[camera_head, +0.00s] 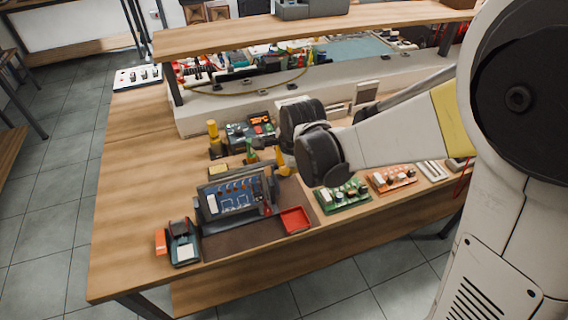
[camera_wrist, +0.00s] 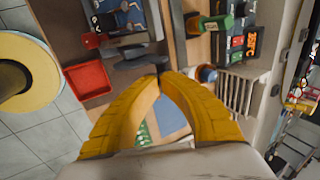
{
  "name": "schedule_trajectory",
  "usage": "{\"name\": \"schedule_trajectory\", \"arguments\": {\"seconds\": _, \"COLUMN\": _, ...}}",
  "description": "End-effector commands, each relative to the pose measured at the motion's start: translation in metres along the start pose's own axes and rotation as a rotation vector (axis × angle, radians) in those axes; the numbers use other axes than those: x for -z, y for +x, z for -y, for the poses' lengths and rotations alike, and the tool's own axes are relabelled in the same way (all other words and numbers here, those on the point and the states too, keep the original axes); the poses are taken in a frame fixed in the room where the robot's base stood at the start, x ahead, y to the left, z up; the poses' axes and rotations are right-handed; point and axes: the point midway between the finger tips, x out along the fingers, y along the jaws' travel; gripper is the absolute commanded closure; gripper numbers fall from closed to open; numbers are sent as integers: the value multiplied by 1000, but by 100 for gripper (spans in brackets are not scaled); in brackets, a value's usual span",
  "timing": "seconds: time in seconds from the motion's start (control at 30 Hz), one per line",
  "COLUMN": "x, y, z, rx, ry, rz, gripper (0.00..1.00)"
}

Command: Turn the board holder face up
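The board holder (camera_head: 237,201) is a dark grey frame with a blue circuit board in it. It stands tilted on a brown mat on the bench, and the board's component side shows in the head view. In the wrist view the holder (camera_wrist: 122,42) is partly cut off at the top left. My gripper (camera_wrist: 162,75) has yellow fingers whose tips come together beside a dark bar at the holder's edge. I cannot tell whether anything is pinched between them. In the head view my wrist hides most of the fingers, which are just right of the holder.
A red tray (camera_head: 295,220) lies right of the holder. A dark device (camera_head: 183,243) stands at its left front. Green (camera_head: 343,195) and orange (camera_head: 391,178) boards lie to the right. The bench's left end is clear.

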Motion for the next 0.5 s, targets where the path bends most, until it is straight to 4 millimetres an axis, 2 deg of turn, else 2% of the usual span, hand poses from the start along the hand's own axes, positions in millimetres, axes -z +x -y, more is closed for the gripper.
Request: {"name": "schedule_trajectory", "arguments": {"seconds": 0.5, "x": 0, "y": 4, "z": 5, "rx": -115, "ry": 0, "rz": 0, "gripper": 100}}
